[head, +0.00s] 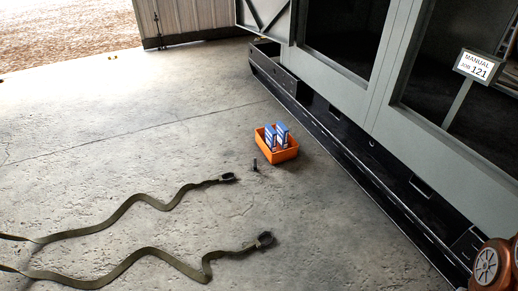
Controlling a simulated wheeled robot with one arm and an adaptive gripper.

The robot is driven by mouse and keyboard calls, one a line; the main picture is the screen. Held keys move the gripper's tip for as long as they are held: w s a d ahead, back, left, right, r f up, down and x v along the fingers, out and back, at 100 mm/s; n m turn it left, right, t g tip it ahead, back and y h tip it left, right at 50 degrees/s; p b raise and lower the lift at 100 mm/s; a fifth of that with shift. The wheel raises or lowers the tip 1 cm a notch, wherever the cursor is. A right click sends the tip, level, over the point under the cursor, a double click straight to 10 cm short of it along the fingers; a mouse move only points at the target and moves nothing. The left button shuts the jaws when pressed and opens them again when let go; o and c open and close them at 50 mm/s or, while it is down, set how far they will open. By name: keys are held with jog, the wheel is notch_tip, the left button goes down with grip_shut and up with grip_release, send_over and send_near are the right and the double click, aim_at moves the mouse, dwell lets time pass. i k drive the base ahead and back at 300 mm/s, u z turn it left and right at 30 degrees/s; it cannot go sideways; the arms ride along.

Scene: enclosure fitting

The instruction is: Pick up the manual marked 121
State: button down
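An orange bin (284,155) stands on the concrete floor near the middle, close to the grey enclosure's base. Upright blue-and-white items (282,135) that look like booklets or boxes stand in it. Any marks on them are too small to read, so I cannot tell whether one is marked 121. A white sign (479,66) reading "MANUAL JOB 121" is at the upper right, on a thin grey post in front of the enclosure's opening. My gripper is not in view.
A small dark object (255,166) is on the floor left of the bin. Two olive straps (135,203) with dark ends snake across the floor at lower left. The grey enclosure (376,98) fills the right side. Brown round parts (487,266) show at bottom right. Floor left of the bin is mostly clear.

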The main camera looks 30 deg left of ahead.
aim_at(283, 132)
jog(key=u, duration=0.2)
jog(key=i, duration=1.7)
jog(key=u, duration=1)
